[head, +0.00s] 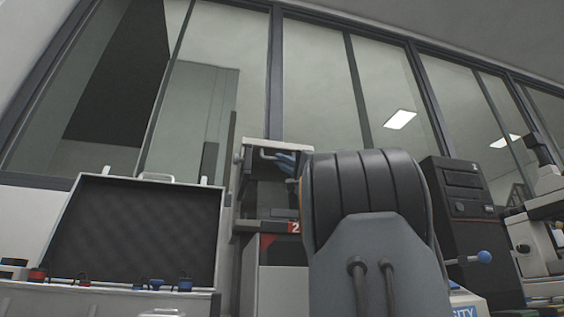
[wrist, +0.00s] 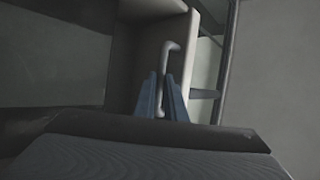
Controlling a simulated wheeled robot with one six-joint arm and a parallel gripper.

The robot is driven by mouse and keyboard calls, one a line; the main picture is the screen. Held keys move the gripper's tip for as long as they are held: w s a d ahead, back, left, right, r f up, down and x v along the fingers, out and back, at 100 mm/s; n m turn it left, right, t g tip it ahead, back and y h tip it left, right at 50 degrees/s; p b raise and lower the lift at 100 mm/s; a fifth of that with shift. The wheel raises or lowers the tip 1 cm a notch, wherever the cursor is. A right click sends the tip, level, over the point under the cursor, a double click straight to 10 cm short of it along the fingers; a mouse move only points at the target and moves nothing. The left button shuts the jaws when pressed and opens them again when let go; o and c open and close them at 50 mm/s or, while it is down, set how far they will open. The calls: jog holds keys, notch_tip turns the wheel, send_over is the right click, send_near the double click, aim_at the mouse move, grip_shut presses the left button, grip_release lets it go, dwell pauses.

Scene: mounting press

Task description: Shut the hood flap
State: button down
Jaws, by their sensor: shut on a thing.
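The hood flap (head: 290,144) shows in the head view as a pale panel at the top of the press housing, raised, with the dark front opening uncovered below it. In the wrist view the flap (wrist: 152,58) is a pale panel ahead. Its bent grey handle (wrist: 172,48) stands out from it, and also shows in the head view (head: 263,153). My gripper (wrist: 162,78) has its two blue fingers shut on the handle, one on each side. In the head view my gripper (head: 285,160) is partly hidden behind my arm.
An open case (head: 135,230) with a dark foam lid stands at left. A black tower unit (head: 465,205) and a lever with a blue knob (head: 484,257) are at right, beside a microscope (head: 545,220). Glass partitions stand behind.

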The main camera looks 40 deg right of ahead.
jog(key=c, duration=2.1)
grip_release()
jog(key=shift+w+d+f, duration=0.25)
jog(key=shift+w+f, duration=0.05)
jog(key=shift+f, duration=0.2)
jog(key=shift+s+r, duration=0.1)
jog(key=v, duration=0.7)
jog(key=shift+s+a, duration=0.15)
jog(key=shift+s, duration=0.2)
